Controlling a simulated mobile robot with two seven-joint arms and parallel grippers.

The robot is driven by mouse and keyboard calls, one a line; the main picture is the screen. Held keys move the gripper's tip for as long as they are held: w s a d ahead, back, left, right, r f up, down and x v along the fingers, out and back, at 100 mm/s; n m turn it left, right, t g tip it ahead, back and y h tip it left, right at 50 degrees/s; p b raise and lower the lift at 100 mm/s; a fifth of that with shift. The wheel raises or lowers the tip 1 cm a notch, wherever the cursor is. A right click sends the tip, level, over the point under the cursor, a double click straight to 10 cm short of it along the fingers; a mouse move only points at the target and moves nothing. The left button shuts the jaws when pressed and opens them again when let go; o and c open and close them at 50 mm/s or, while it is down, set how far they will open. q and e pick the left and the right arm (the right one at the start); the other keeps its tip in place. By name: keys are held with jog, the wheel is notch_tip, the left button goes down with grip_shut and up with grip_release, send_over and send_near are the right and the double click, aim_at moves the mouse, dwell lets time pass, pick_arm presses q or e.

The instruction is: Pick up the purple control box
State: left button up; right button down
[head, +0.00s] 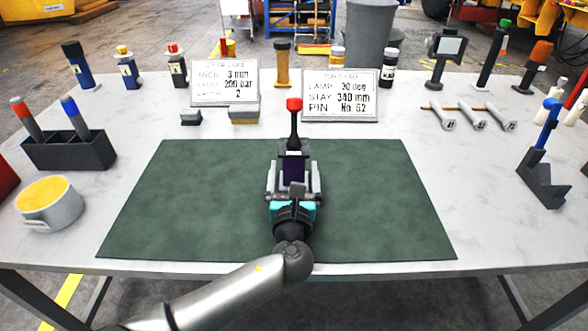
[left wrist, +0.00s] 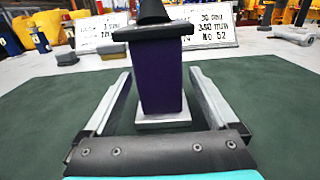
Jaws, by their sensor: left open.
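The purple control box (head: 294,168) stands upright on the green mat (head: 200,195), with a dark cap and a black stick with a red knob on top. In the left wrist view the purple box (left wrist: 162,80) shows its front face and a pale base on the mat. My left gripper (head: 294,178) is open, with one finger on each side of the box. In the left wrist view gaps show between the box and both fingers, so it is not gripped. The near lower part of the box is partly hidden by the gripper in the head view. My right gripper is not in view.
Two printed signs (head: 340,95) (head: 224,82) stand behind the mat, among several bottles and small blocks. A dark holder with two markers (head: 70,150) and a yellow-topped cup (head: 49,203) are at left. A dark bracket (head: 543,183) is at right. The mat around the box is clear.

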pick_arm(q)
jog(key=shift+w+b, duration=0.4)
jog(key=shift+w, duration=1.4)
grip_shut()
jog(key=shift+r, duration=0.1)
